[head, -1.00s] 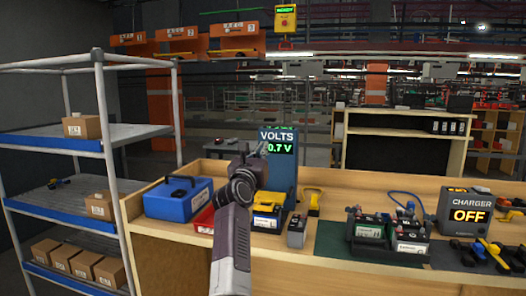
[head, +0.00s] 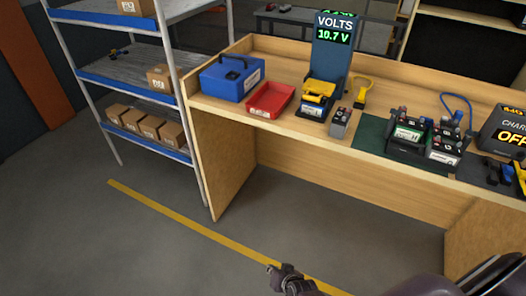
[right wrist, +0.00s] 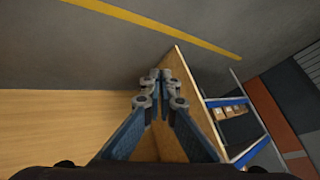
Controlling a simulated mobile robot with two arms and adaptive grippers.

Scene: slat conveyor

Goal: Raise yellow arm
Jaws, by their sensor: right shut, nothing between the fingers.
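A yellow arm (head: 319,90) lies low over a battery in the tester (head: 332,58), whose blue post has a screen reading VOLTS 10.7 V. The arm looks lowered, but its exact contact is too small to tell. My right gripper (head: 272,268) is at the bottom of the head view, over the floor in front of the bench and well away from the tester. In the right wrist view its fingertips (right wrist: 160,74) are together with nothing between them. My left gripper is not in view.
The wooden bench (head: 225,122) also holds a blue case (head: 232,80), a red tray (head: 268,100), a grey battery (head: 340,122), a yellow hooked tool (head: 361,90), batteries on a green mat (head: 372,132) and a charger (head: 506,130) reading OFF. A shelf rack (head: 130,80) stands left. Floor in front is clear.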

